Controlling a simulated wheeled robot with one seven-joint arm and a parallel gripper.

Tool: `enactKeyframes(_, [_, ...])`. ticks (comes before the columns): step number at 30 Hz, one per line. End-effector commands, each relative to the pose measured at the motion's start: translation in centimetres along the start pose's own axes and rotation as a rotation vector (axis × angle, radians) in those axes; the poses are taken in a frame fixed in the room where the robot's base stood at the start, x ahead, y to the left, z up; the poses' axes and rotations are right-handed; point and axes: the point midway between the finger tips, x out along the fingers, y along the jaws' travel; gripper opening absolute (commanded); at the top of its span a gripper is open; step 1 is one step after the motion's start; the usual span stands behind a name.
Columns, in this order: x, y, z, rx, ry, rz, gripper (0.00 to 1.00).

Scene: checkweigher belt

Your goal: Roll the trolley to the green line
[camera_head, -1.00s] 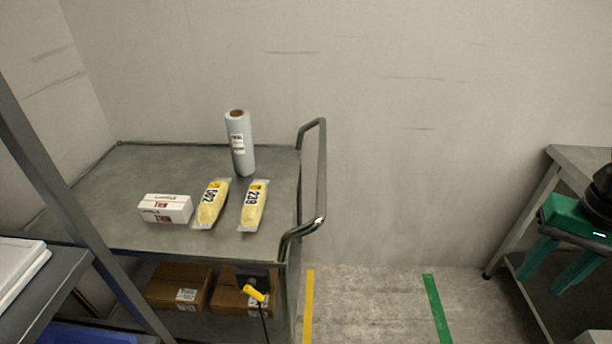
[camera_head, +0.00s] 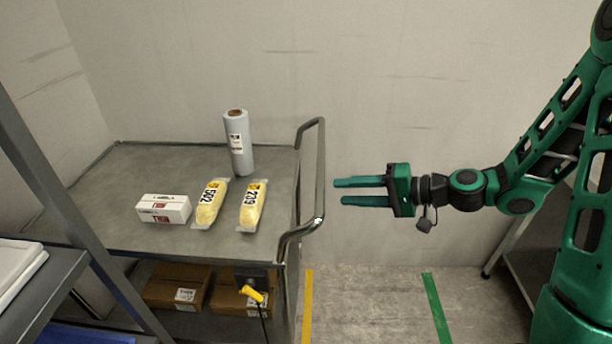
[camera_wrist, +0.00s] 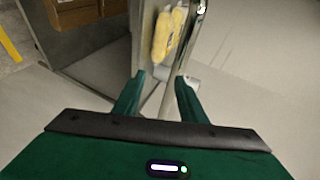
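The grey trolley (camera_head: 110,200) stands at the left with its tubular push handle (camera_head: 321,170) on its right end. The green line (camera_head: 437,308) is on the floor to the right of the trolley, with a yellow line (camera_head: 308,305) beside the trolley's right end. My green gripper (camera_head: 336,192) is open and empty, its fingers pointing left at the handle, just right of it. In the wrist view my open fingers (camera_wrist: 160,82) show with the handle tube (camera_wrist: 199,12) ahead; I cannot tell whether they touch it.
On the trolley top are a grey roll (camera_head: 239,145), a white box (camera_head: 164,209) and two yellow bags (camera_head: 209,205) (camera_head: 252,207). Brown boxes (camera_head: 178,287) sit on its lower shelf, near a yellow-handled item (camera_head: 253,294). A dark shelf (camera_head: 50,285) stands front left. Floor right of the trolley is clear.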

Motion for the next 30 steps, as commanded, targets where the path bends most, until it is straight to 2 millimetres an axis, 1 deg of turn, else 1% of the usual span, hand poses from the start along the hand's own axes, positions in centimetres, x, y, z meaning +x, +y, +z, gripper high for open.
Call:
enactKeyframes(2, [0.6, -0.8, -0.7, 0.044, 0.027, -0.067, 0.38])
enactKeyframes(6, [1.0, -1.8, -1.7, 0.087, 0.061, -0.136, 0.38])
enactKeyframes(11, [1.9, -2.1, -2.0, 0.098, 0.069, -0.154, 0.38])
enactKeyframes(14, [3.1, -2.4, -2.0, 0.096, 0.067, -0.155, 0.38])
enactKeyframes(24, [8.9, -3.2, -2.4, 0.095, 0.066, -0.152, 0.38])
enactKeyframes(27, [10.2, -3.4, -2.5, 0.095, 0.067, -0.152, 0.38])
enactKeyframes(30, [11.1, -3.5, -2.6, 0.095, 0.067, -0.151, 0.38])
